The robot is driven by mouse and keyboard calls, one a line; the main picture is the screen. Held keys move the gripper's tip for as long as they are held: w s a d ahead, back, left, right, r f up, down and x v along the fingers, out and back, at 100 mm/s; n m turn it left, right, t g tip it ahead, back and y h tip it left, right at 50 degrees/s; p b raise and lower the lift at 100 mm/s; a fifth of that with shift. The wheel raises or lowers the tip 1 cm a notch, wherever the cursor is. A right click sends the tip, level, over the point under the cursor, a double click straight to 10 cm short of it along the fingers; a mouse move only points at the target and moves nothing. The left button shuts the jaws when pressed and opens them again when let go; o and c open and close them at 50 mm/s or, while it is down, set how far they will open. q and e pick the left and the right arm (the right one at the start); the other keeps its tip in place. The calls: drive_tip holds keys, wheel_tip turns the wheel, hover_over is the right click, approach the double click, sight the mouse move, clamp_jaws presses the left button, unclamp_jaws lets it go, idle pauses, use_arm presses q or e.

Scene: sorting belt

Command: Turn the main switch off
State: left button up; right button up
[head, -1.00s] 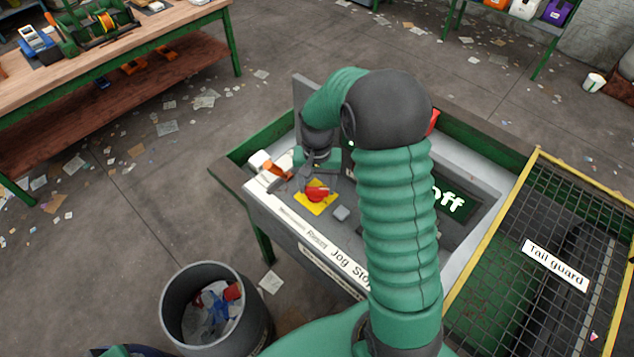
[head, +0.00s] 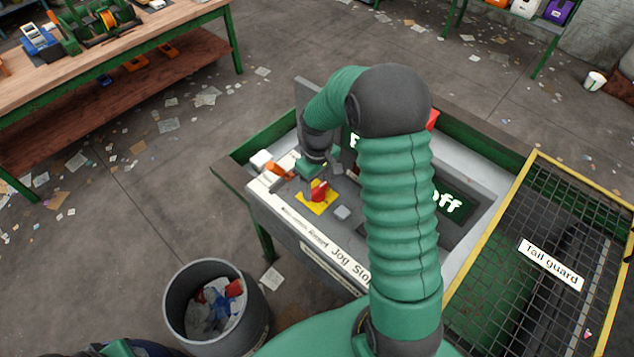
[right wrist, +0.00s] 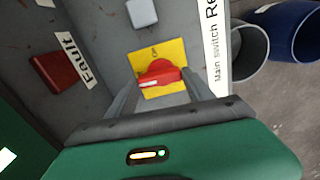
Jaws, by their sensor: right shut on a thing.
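The main switch is a red handle (right wrist: 158,75) on a yellow plate (right wrist: 172,50), beside a label reading "Main switch" (right wrist: 217,65). It also shows in the head view, as a red handle (head: 319,191) on the sloped grey panel. My right gripper (right wrist: 158,90) has a finger on each side of the handle and is shut on it. In the head view my right gripper (head: 316,180) reaches down to the switch from above, and my arm hides part of the panel. The small print on the plate is too small to read surely. My left gripper is not in view.
A grey button (head: 341,213) sits beside the switch. A red block (right wrist: 54,72) has a "Fault" label. A dark display (head: 455,204) ends in "off", partly covered by my arm. The yellow-framed tail guard (head: 553,265) is at right. A waste bin (head: 178,318) stands below.

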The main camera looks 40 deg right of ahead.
sight(319, 186)
drive_tip(key=shift+w+d+r+n, duration=0.15)
drive_tip(key=shift+r+n, duration=0.05)
drive_tip(key=shift+n, duration=0.3)
drive_tip(key=o, duration=1.4)
drive_tip(key=shift+s+f, duration=0.1)
drive_tip(key=shift+s, duration=0.1)
drive_tip(key=shift+c, duration=0.2)
drive_tip(key=shift+w+r, duration=0.1)
drive_tip(key=shift+r, duration=0.1)
wheel_tip(319, 186, up, 16)
drive_tip(key=b, duration=0.2)
drive_tip(key=shift+r+b, duration=0.15)
drive_tip(key=shift+b, duration=0.2)
